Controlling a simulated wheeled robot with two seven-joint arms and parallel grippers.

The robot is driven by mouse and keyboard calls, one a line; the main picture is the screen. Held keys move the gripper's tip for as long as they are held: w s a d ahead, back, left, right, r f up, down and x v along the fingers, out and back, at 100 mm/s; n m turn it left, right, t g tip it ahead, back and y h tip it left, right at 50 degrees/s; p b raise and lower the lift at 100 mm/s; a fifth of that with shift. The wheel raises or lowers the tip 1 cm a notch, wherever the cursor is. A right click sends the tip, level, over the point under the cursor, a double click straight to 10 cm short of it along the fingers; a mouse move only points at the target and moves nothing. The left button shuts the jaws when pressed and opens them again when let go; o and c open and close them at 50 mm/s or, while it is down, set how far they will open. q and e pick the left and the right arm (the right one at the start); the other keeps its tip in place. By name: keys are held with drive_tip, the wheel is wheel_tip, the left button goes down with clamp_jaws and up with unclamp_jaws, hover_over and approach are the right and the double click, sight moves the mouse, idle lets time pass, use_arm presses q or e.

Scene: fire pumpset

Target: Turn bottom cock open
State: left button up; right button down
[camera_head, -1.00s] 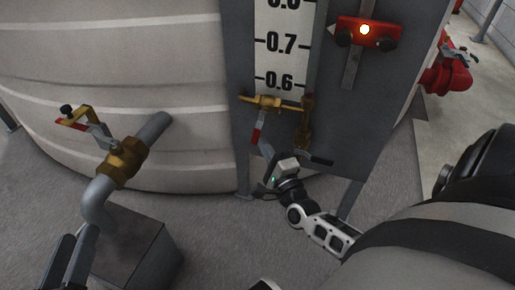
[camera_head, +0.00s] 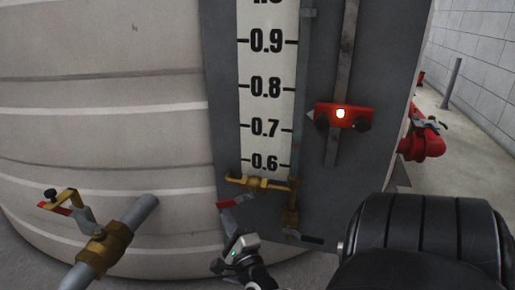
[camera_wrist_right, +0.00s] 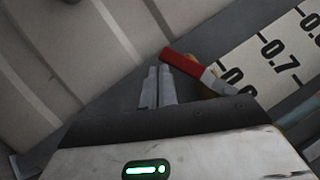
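The brass bottom cock (camera_head: 257,184) sits at the foot of the level gauge. Its lever, with a red-sleeved handle (camera_head: 232,201), points left and slightly down; in the right wrist view the red handle (camera_wrist_right: 183,66) lies at the fingertips, slanting down to the right. My right gripper (camera_head: 227,217) is just below the handle in the head view. In the wrist view its fingers (camera_wrist_right: 158,72) are nearly together with nothing seen between them. Whether they touch the handle is not clear. My left gripper is out of view.
The gauge board (camera_head: 265,100) rises above the cock. A brass drain valve with a dark lever (camera_head: 304,238) hangs to its right. A red slider (camera_head: 343,115) is higher up. A brass pipe valve (camera_head: 105,243) stands left, before the pale tank (camera_head: 100,120).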

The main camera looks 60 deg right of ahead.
drive_tip(key=shift+w+a+r+m+h, duration=0.2)
drive_tip(key=shift+w+r+m+h, duration=0.15)
drive_tip(key=shift+w+r, duration=0.3)
drive_tip(key=shift+w+a+r+m+h, duration=0.15)
drive_tip(key=shift+w+r+m+h, duration=0.2)
drive_tip(key=shift+r, duration=0.35)
drive_tip(key=shift+w+a, duration=0.1)
